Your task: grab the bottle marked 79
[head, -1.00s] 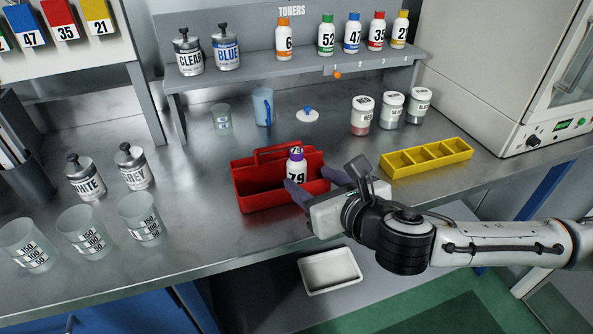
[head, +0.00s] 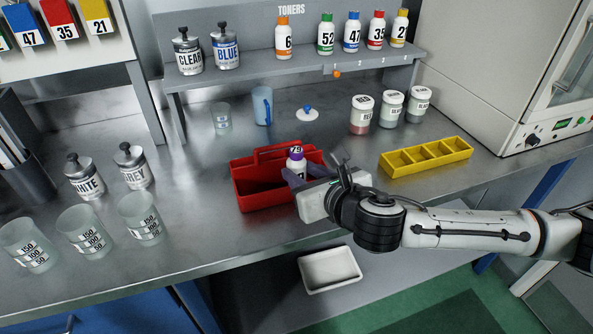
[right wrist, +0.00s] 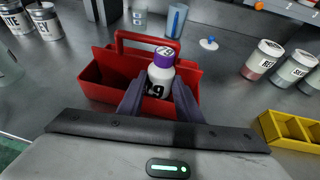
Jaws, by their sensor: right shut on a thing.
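The bottle marked 79 (head: 296,161) is white with a purple cap and stands upright in the right part of the red caddy (head: 247,194). My right gripper (head: 297,177) reaches over the caddy's front right side and is shut on the bottle. In the right wrist view the bottle (right wrist: 161,72) sits between the two dark fingers (right wrist: 158,98), with its cap and part of its number showing. Its lower part is hidden by the gripper and the caddy. My left gripper is not in view.
A yellow divided tray (head: 427,157) lies to the right of the caddy. Three white-lidded jars (head: 391,109) stand behind it. Several toner bottles (head: 326,34) stand on the shelf. Clear cups (head: 84,233) and two cans (head: 134,167) are at the left.

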